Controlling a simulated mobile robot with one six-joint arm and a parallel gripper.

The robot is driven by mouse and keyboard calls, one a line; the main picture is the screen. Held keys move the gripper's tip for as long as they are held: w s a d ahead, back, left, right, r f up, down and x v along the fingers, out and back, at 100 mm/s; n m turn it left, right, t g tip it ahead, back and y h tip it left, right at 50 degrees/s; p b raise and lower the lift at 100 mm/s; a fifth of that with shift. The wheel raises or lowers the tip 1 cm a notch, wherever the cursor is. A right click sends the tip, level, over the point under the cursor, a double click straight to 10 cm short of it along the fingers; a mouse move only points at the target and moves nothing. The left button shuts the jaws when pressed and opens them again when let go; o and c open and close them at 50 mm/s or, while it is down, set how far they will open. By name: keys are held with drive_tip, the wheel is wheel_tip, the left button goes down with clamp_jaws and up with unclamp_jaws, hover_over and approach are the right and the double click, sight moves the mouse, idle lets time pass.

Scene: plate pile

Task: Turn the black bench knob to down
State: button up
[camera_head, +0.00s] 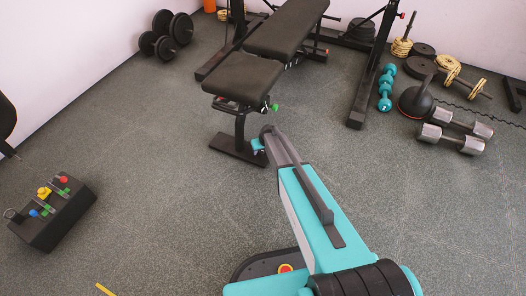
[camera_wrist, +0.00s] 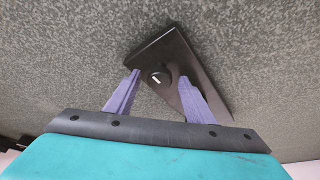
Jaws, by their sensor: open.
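My gripper (camera_wrist: 159,76) is open, with one purple fingertip to the left of the knob and one to the right. I cannot tell whether the tips touch it. In the head view my gripper is mostly hidden by my arm, beside the lower post of the black bench (camera_head: 272,40). The knob cannot be made out there.
A control box (camera_head: 55,218) with coloured knobs and levers sits at the left. Black dumbbells (camera_head: 172,28) lie at the back left. Teal dumbbells (camera_head: 386,88), a kettlebell (camera_head: 416,102) and grey dumbbells (camera_head: 450,138) lie at the right. The floor between is clear.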

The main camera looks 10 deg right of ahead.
drive_tip(key=shift+f, duration=0.1)
drive_tip(key=c, duration=1.1)
drive_tip(key=shift+o, duration=0.2)
drive_tip(key=shift+d, duration=0.25)
drive_tip(key=shift+a, duration=0.15)
